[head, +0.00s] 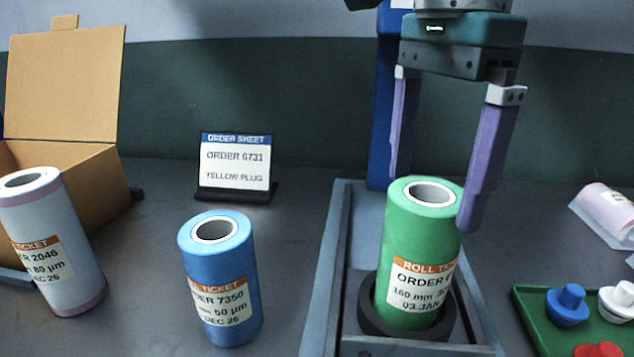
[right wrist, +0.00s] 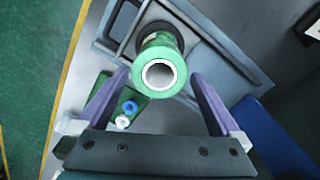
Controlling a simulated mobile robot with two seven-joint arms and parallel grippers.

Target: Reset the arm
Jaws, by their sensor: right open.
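My right gripper (head: 432,165) is open, its two purple fingers pointing down on either side of the top of a green roll (head: 420,235). In the right wrist view the green roll (right wrist: 160,75) shows from above, with gaps between it and both fingers (right wrist: 160,95). The roll stands upright in a dark ring (head: 375,325) on a grey tray-like stand (head: 335,250). Its ticket is partly readable: "160 mm", "03 JAN". My left gripper is not in view.
A blue roll (head: 220,270) and a white roll (head: 55,250) stand at left, by an open cardboard box (head: 65,90). An order sheet (head: 235,165) reads "ORDER 6731, YELLOW PLUG". At right are a green tray (head: 530,310) with blue, white and red plugs and a pink roll (head: 610,205).

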